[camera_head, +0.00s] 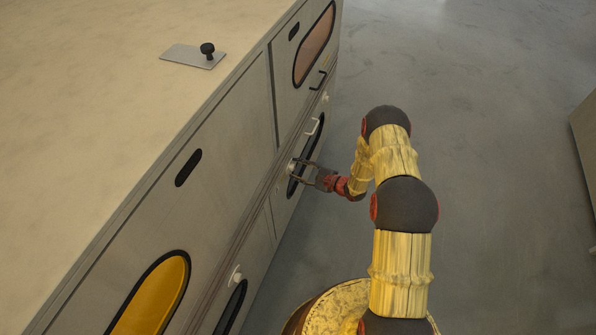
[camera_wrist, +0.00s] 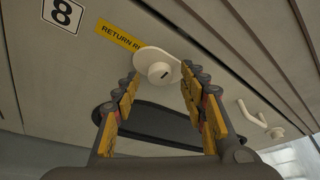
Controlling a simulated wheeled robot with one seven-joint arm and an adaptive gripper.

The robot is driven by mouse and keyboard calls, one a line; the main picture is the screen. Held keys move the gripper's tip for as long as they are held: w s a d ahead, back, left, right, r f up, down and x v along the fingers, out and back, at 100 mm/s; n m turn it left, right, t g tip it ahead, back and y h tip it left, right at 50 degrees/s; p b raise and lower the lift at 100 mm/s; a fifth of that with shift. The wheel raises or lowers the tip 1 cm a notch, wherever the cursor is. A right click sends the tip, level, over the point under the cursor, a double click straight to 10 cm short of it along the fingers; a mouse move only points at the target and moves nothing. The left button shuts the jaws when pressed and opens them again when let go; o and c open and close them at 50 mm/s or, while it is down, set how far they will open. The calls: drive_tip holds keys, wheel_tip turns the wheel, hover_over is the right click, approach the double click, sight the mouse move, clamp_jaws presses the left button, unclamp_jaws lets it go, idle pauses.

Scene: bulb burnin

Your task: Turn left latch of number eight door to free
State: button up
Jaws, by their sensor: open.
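The number eight door shows a white plate marked 8 (camera_wrist: 62,13) in the wrist view. In the head view this latch (camera_head: 291,165) is small, at the tips of my gripper (camera_head: 301,167). My gripper (camera_wrist: 158,78) is open, with one finger on each side of the latch. I cannot tell whether either finger touches it.
A yellow label (camera_wrist: 120,36), partly hidden by the latch, reads "RETURN R". A dark oval window (camera_wrist: 155,122) lies below the latch. Open grey floor (camera_head: 480,110) lies right of the cabinet (camera_head: 220,130).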

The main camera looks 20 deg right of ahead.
drive_tip(key=shift+c, duration=1.1)
clamp_jaws()
